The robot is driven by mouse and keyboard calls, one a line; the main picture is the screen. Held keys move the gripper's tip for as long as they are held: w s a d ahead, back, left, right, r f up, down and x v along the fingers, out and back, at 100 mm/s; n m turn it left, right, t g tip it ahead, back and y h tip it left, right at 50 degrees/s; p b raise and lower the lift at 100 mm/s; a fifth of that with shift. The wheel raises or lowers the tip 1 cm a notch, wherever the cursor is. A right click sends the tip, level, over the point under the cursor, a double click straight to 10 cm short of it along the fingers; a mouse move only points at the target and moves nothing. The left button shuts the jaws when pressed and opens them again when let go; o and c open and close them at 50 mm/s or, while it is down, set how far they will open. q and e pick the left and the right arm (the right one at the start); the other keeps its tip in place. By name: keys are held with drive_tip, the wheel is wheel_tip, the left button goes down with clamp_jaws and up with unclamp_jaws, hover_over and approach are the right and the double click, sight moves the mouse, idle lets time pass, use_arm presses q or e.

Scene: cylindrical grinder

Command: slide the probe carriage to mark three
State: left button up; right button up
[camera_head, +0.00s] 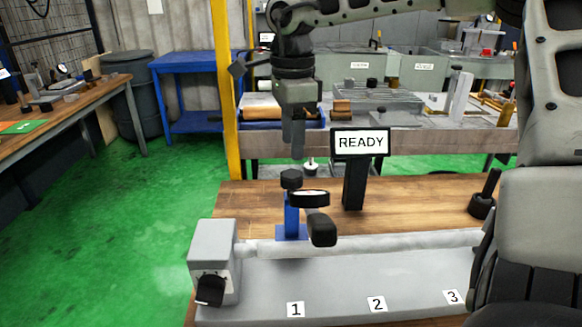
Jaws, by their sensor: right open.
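The probe carriage (291,222) is a blue post on a blue foot, with a black knob on top and a round dial gauge (309,198) beside it. It stands at the rear of the grey grinder bed (350,280), behind label 1 (295,310). Label 2 (377,304) and label 3 (453,297) lie further right along the bed's front. My right gripper (293,150) points down above the carriage knob, apart from it and empty; its fingers are seen nearly edge-on. My left gripper is out of view.
A READY sign (361,143) stands behind the bed, right of the carriage. A grey headstock with a black knob (211,290) is at the bed's left end. A black holder (483,200) stands at the right. My arm covers the bed's right end.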

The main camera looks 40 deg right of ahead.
sight(292, 174)
wheel_tip(292, 174, down, 7)
drive_tip(key=shift+r+p, duration=0.1)
drive_tip(key=shift+p, duration=0.2)
